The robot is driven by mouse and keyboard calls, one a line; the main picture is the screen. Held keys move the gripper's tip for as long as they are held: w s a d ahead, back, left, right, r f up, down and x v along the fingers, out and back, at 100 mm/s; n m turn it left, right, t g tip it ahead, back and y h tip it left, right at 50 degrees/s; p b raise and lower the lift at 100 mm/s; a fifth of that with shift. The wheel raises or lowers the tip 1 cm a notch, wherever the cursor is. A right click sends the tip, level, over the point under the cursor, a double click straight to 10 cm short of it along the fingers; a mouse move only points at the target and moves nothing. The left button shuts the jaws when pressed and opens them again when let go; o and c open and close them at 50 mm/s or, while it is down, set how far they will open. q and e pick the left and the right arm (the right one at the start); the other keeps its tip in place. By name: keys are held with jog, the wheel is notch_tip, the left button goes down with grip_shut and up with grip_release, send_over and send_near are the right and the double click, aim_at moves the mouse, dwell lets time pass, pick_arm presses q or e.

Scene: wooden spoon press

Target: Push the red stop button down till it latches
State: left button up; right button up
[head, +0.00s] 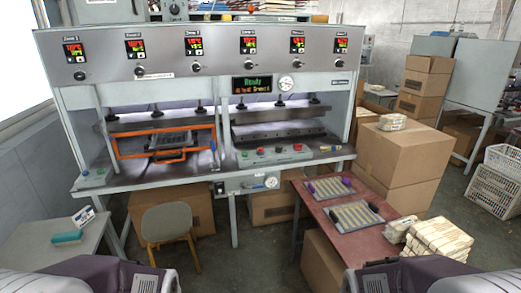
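The wooden spoon press (210,183) stands ahead of me across the back of the view. A grey control panel (272,156) sits on its bench, in front of the right-hand press opening. Several small coloured buttons stand in a row on the panel. A red button (298,147) shows near the panel's right end; the buttons are too small to tell for sure which is the stop button, or whether it is up or down. Neither gripper is in the view; only parts of my arms show at the bottom corners.
A stool (167,225) and a grey side table (50,253) stand at left. Cartons (403,155) are stacked at right. Some floor is clear in the middle.

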grip_shut()
dwell(1.5)
